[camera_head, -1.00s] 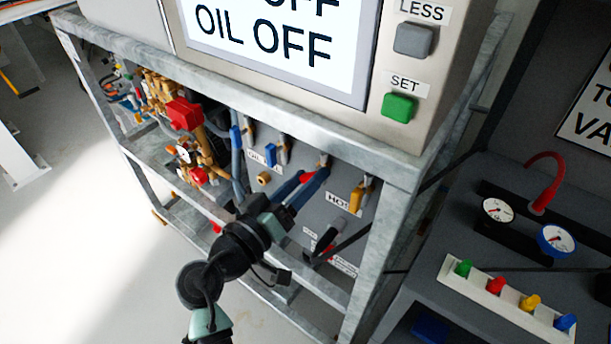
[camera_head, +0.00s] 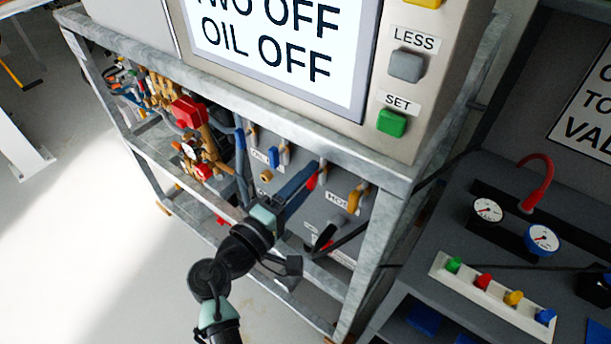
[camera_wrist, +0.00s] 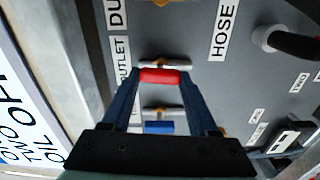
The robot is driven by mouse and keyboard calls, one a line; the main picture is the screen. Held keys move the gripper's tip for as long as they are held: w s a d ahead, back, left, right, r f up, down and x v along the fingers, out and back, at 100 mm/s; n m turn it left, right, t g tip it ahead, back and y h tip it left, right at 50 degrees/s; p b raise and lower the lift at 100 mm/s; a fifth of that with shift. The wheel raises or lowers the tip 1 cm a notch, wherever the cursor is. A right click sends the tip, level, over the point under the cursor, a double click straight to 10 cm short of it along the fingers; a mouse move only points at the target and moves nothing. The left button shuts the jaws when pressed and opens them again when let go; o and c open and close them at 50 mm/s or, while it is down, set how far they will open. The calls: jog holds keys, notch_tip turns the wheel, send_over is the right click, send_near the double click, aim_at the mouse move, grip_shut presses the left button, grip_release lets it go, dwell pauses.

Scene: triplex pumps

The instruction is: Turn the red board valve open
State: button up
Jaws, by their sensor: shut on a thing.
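The red board valve (camera_wrist: 162,76) shows in the wrist view as a short red handle on a metal stem at the grey board. My gripper (camera_wrist: 160,78) has one blue finger on each side of this handle and is shut on it. The handle lies crosswise between the fingertips. In the head view, a bit of the red valve (camera_head: 311,182) shows beside the tips of my gripper (camera_head: 314,172), which reaches in under the frame's top rail. The fingers cover part of the valve there.
A blue-handled valve (camera_wrist: 159,127) sits beside the red one, between my fingers lower in the wrist view. A yellow valve (camera_head: 357,198) is to the right, near the HOSE label. The galvanized frame rail (camera_head: 300,143) passes above my gripper. A black hose fitting (camera_wrist: 290,42) juts from the board.

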jog(key=shift+n, duration=0.6)
jog(key=o, duration=1.4)
jog(key=shift+a, duration=0.1)
jog(key=v, duration=1.3)
